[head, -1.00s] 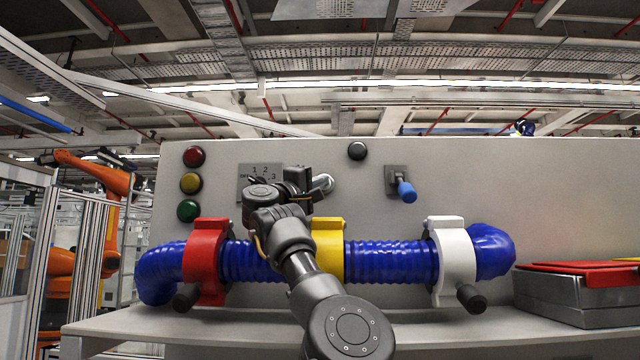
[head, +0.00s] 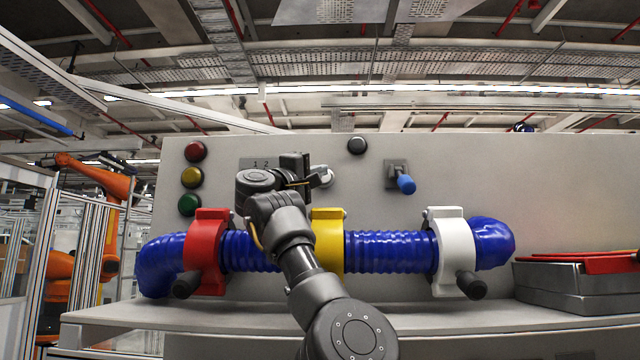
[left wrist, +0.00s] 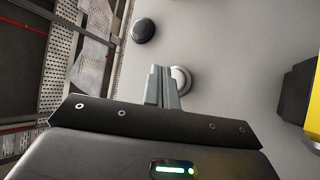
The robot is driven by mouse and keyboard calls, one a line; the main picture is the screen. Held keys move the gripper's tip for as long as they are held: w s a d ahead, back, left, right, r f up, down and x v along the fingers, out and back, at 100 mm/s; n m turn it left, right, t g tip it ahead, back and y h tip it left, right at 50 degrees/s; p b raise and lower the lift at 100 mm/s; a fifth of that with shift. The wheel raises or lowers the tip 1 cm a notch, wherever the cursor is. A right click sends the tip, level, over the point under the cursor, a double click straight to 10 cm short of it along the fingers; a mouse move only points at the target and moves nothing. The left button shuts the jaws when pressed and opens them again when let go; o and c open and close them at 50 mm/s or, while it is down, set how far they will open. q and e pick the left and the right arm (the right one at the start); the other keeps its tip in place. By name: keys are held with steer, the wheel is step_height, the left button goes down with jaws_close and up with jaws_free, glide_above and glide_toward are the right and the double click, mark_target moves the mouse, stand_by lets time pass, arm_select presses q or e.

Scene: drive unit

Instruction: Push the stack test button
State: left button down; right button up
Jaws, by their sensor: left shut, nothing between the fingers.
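A round black button (head: 357,146) sits on the upper part of the grey panel (head: 560,190); it also shows in the left wrist view (left wrist: 143,30). I cannot read a label on it. A round silver knob or button (head: 325,177) is lower and to its left, partly behind my gripper; it also shows in the left wrist view (left wrist: 181,80). My left gripper (head: 307,181) is shut and empty in front of the panel. In the left wrist view its fingertips (left wrist: 162,72) are beside the silver part and below the black button. My right gripper is not in view.
Red (head: 195,152), yellow (head: 191,177) and green (head: 188,204) lamps are at left. A blue-tipped lever (head: 405,184) is at right. Below runs a blue hose (head: 390,252) with red (head: 206,250), yellow (head: 328,240) and white (head: 452,250) clamps. Metal boxes (head: 575,280) stand at right.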

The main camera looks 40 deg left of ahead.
arm_select(q)
steer(key=s+d+b, duration=0.1)
steer(key=s+d, duration=0.1)
steer(key=s, duration=0.1)
steer(key=shift+d+b, duration=0.2)
steer(key=shift+b, duration=0.2)
stand_by(0.3)
